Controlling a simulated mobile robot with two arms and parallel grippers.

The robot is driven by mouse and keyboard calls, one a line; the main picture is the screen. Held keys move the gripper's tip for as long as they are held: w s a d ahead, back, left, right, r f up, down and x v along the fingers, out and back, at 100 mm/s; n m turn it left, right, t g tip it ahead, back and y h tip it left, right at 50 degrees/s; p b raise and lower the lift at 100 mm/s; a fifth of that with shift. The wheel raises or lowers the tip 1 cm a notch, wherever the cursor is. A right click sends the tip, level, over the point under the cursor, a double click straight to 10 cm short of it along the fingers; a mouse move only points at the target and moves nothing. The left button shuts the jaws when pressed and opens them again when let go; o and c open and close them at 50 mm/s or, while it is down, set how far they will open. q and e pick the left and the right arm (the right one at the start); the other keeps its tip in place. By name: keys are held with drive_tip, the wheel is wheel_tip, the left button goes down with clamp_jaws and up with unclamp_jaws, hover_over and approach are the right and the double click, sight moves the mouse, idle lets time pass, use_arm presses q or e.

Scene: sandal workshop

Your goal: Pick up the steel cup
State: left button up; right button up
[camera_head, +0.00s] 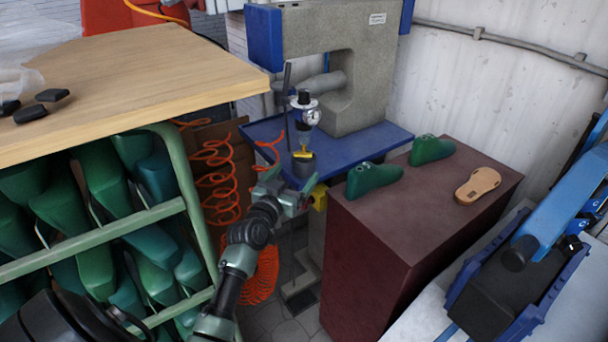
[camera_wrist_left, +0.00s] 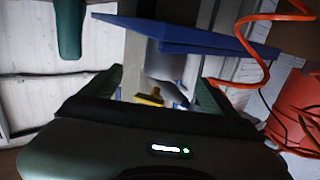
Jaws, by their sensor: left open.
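The jaws do not appear closed on anything. The cup's lower part is partly hidden by the gripper in the head view. My right gripper is not in view.
A grey press (camera_head: 365,85) with a gauge (camera_head: 306,115) stands over the blue table. A maroon cabinet (camera_head: 425,205) with green lasts (camera_head: 373,178) and a tan sole (camera_head: 478,186) is close on the right. Orange coiled hoses (camera_head: 222,175) hang left, beside a green rack (camera_head: 185,180).

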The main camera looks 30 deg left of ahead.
sight(297, 165)
use_arm(q)
drive_tip(key=w, duration=0.2)
drive_tip(key=w+a+r, duration=0.1)
drive_tip(key=shift+w+a, duration=0.1)
drive_tip(key=shift+w, duration=0.05)
drive_tip(key=w, duration=0.3)
drive_tip(key=w+a, duration=0.1)
drive_tip(key=w, duration=0.1)
drive_tip(key=shift+f, duration=0.2)
drive_tip(key=shift+s+d, duration=0.1)
drive_tip(key=c, duration=1.6)
